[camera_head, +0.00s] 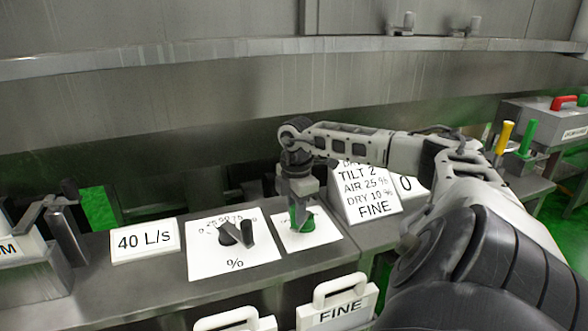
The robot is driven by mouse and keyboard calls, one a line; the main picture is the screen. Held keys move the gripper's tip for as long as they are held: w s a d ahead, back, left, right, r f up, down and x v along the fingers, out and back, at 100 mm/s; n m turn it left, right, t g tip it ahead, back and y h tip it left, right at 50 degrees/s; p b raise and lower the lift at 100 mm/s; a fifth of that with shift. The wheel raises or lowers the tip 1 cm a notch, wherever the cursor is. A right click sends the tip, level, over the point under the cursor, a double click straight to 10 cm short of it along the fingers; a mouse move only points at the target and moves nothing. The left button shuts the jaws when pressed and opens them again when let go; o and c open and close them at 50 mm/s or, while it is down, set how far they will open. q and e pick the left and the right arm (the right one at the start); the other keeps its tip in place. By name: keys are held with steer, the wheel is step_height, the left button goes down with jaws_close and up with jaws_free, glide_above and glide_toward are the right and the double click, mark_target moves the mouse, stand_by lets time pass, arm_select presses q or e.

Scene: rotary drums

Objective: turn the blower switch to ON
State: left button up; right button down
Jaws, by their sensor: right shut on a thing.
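The switch (303,226) shows as a green knob on a small white plate (324,236) on the grey bench. Its markings are mostly covered, so I cannot read its position. My right gripper (301,206) points down over this plate and is shut on the green knob. My right arm reaches in from the right and hides part of the bench. My left gripper is not in view.
Left of the switch is a black dial knob (236,234) on a white % plate (205,262), then a "40 L/s" sign (145,241). A settings sign (367,194) stands behind right. A "FINE" tagged handle (340,308) is in front. Yellow (504,137) and green (527,138) levers stand far right.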

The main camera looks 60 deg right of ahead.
steer(key=shift+d, duration=0.1)
steer(key=c, duration=1.2)
jaws_free()
steer(key=shift+r, duration=0.1)
step_height(320, 180, up, 16)
steer(key=shift+f+p, duration=0.1)
steer(key=shift+p, duration=0.35)
